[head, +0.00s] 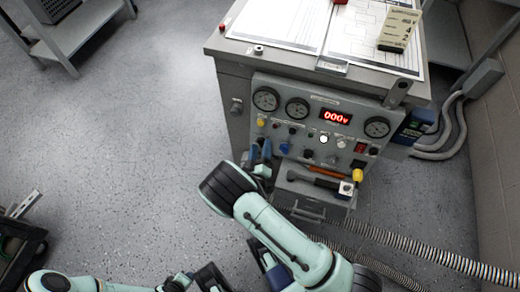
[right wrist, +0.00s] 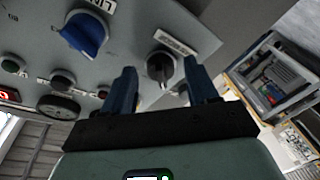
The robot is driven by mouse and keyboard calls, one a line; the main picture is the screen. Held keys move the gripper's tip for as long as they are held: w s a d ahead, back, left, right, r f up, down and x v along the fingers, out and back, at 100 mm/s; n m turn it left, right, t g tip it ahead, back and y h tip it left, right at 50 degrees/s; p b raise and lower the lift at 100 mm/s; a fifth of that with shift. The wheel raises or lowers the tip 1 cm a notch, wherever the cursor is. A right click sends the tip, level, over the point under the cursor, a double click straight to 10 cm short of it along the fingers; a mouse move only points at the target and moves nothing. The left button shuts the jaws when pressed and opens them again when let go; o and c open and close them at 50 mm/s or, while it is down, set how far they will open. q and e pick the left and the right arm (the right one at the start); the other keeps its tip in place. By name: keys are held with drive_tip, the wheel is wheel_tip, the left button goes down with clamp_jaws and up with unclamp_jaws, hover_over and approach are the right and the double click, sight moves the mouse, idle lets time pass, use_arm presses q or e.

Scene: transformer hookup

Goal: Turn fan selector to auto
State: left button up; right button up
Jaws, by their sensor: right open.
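A black rotary knob (right wrist: 160,67) with a white pointer mark sits under a small label plate on the grey panel; the label is too blurred to read, so I cannot confirm it is the fan selector. In the right wrist view my right gripper (right wrist: 159,80) is open, with one blue finger on each side of the knob; I cannot tell whether they touch it. In the head view the right gripper (head: 260,152) is at the panel's lower left and the knob is hidden there. My left gripper (head: 197,279) is low at the bottom edge, away from the panel.
A larger blue knob (right wrist: 85,35) sits beside the black one. The panel (head: 320,98) carries gauges, buttons and a red display (head: 335,116) reading 000V. A shelf (head: 310,190) below holds a hammer-like tool. Corrugated hoses (head: 430,258) run along the floor at right.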

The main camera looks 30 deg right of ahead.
drive_tip(key=c, duration=1)
drive_tip(key=shift+m, duration=0.3)
use_arm(q)
drive_tip(key=shift+s+a+f+b, duration=0.1)
drive_tip(key=shift+s+f+b, duration=0.2)
drive_tip(key=shift+s+f, duration=0.25)
use_arm(e)
drive_tip(key=m+h, duration=0.1)
drive_tip(key=m, duration=0.2)
drive_tip(key=m+g, duration=0.1)
drive_tip(key=m, duration=0.2)
drive_tip(key=m+h, duration=0.1)
drive_tip(key=m, duration=0.2)
drive_tip(key=shift+w+a+f+m+h, duration=0.2)
drive_tip(key=shift+w+a+m+h, duration=0.1)
drive_tip(key=shift+m, duration=0.1)
drive_tip(key=shift+g, duration=0.4)
drive_tip(key=shift+s, duration=0.1)
drive_tip(key=o, duration=1)
